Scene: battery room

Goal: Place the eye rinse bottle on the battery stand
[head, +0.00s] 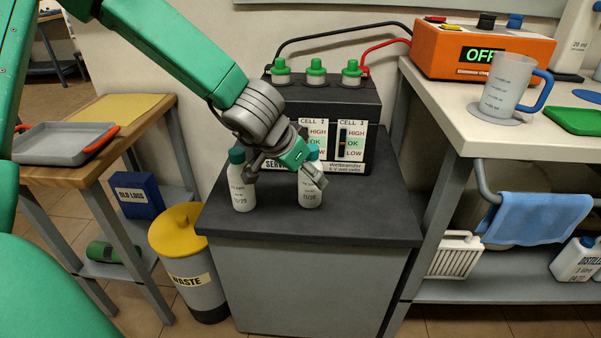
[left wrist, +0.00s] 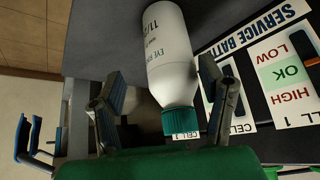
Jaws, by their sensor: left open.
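Two white bottles with teal caps stand upright on the dark top of the battery stand (head: 370,222), in front of the battery. The right one (head: 311,190) reads "EYE RIN" in the left wrist view (left wrist: 170,55). The left one (head: 242,190) has a label too small to read surely. My left gripper (head: 290,172) is open and reaches down over the bottles. In the left wrist view its fingers are on both sides of the eye rinse bottle, apart from each other.
The battery (head: 325,105) with green caps fills the back of the stand. A bench with an orange charger (head: 480,52) and a measuring jug (head: 508,85) is at right. A wooden table with a grey tray (head: 62,143) and a waste bin (head: 190,260) are at left. The stand's front is clear.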

